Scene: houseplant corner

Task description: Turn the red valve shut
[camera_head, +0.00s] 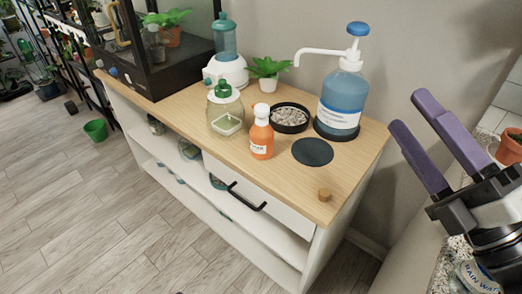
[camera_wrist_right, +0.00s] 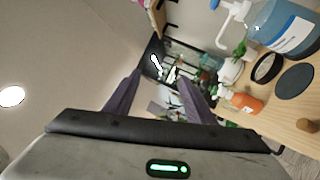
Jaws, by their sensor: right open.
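I see no red valve in either view. My right gripper (camera_head: 408,108) is at the right of the head view, its two purple fingers pointing up and left. It is open and empty, to the right of the wooden-topped cabinet. In the right wrist view the gripper's fingers (camera_wrist_right: 158,76) stand apart with nothing between them. A container labelled "RAIN WATER" (camera_head: 478,280) shows partly at the bottom right, below the gripper and cut off by the frame edge. My left gripper is not in view.
On the cabinet top (camera_head: 285,190) stand a blue pump bottle (camera_head: 341,98), an orange bottle (camera_head: 261,134), a bowl of pebbles (camera_head: 290,117), a green-capped jar (camera_head: 225,110), a small plant (camera_head: 267,72) and a black disc (camera_head: 312,152). A terracotta pot (camera_head: 509,149) is at the right. Floor lies left.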

